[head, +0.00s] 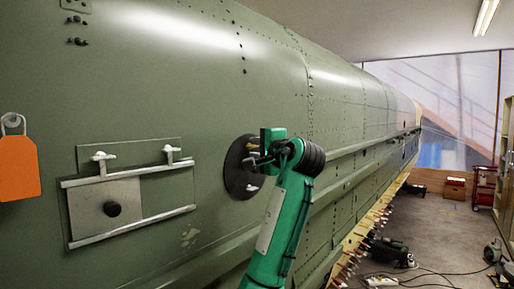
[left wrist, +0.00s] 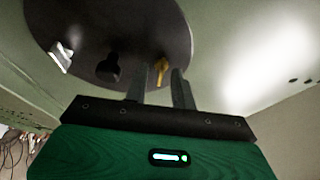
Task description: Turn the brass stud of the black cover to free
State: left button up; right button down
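The round black cover (head: 236,178) sits on the green fuselage skin, partly hidden behind my left gripper (head: 256,161) in the head view. In the left wrist view the black cover (left wrist: 120,25) fills the upper left. Its brass stud (left wrist: 161,66) shows at the lower right of the cover, its tab roughly lengthwise to my fingers. My left gripper (left wrist: 161,78) is open, with a gap between its fingers. The stud appears between or just beyond the fingertips; contact cannot be told. A pale metal stud (left wrist: 61,56) and a dark keyhole-shaped feature (left wrist: 109,68) are also on the cover.
Left of the cover, a grey plate (head: 88,212) with a black knob sits between two rails, with white latches above. An orange tag (head: 18,170) hangs at the far left. The floor at right holds cables and tools (head: 388,250).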

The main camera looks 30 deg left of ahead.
pick_arm(q)
jog(key=shift+d, duration=0.1)
grip_shut()
jog(key=shift+w+f+n+g+y+b, duration=0.15)
jog(key=shift+n+g+y+b, duration=0.95)
jog(key=shift+n+b, duration=2)
jog(key=shift+w+f+n+g+y+b, duration=0.15)
jog(key=shift+n+g+y+b, duration=1.25)
jog(key=shift+n, duration=2.95)
jog(key=shift+w+f+n+g+y+b, duration=0.15)
jog(key=shift+n+g+y+b, duration=0.55)
jog(key=shift+n+b, duration=2.6)
jog(key=shift+n+p, duration=0.5)
jog(key=shift+n, duration=0.15)
